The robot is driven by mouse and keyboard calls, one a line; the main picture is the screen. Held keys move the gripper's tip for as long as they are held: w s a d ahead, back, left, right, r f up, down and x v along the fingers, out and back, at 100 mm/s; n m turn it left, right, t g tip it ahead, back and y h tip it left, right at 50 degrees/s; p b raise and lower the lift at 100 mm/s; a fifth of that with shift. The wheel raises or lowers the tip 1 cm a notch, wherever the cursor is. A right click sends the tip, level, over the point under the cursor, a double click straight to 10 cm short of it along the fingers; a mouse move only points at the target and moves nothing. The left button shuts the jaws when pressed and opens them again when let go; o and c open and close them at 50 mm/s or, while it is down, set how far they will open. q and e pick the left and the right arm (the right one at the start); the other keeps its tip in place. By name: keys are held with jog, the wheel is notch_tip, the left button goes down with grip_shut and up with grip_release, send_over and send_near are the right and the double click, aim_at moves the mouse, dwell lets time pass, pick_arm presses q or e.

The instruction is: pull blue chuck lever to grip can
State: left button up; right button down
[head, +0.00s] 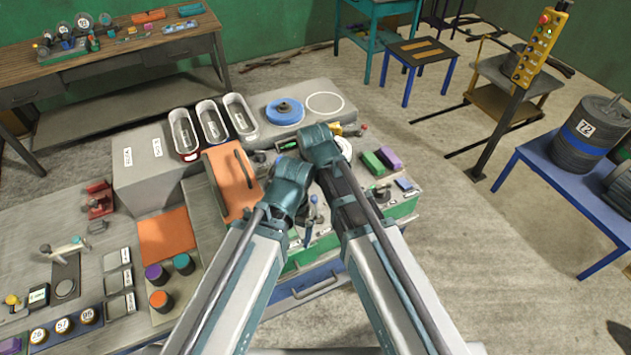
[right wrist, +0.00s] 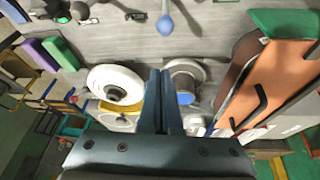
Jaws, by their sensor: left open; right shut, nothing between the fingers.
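The blue chuck lever shows its round blue knob on a grey shaft (right wrist: 165,24) at the top of the right wrist view. In the head view, a small blue knob (head: 313,200) shows between my arms. A round metal chuck (right wrist: 186,72) lies beyond my right fingers, with a blue round part beside them that may be the can; the fingers partly cover this area. My right gripper (right wrist: 160,100) is shut and empty, apart from the lever. My left gripper (head: 302,228) is open, close to the blue knob in the head view; its fingers are largely hidden, and contact cannot be told.
A white disc (right wrist: 115,88) stands left of my right fingers. An orange panel with a dark handle (head: 232,180) is left of my arms. Green (head: 372,163) and purple (head: 390,157) blocks stand to the right. Three open bins (head: 212,122) are behind.

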aim_at(316, 208)
jog(key=shift+a+r, duration=0.1)
jog(key=shift+a, duration=0.15)
jog(key=b+x, duration=1)
jog(key=shift+w+f, duration=0.1)
jog(key=shift+f, duration=0.2)
jog(key=s, duration=0.1)
jog(key=s+r+p, duration=0.1)
jog(key=s+d+r+p, duration=0.1)
jog(key=s, duration=0.1)
jog(key=shift+w+f, duration=0.1)
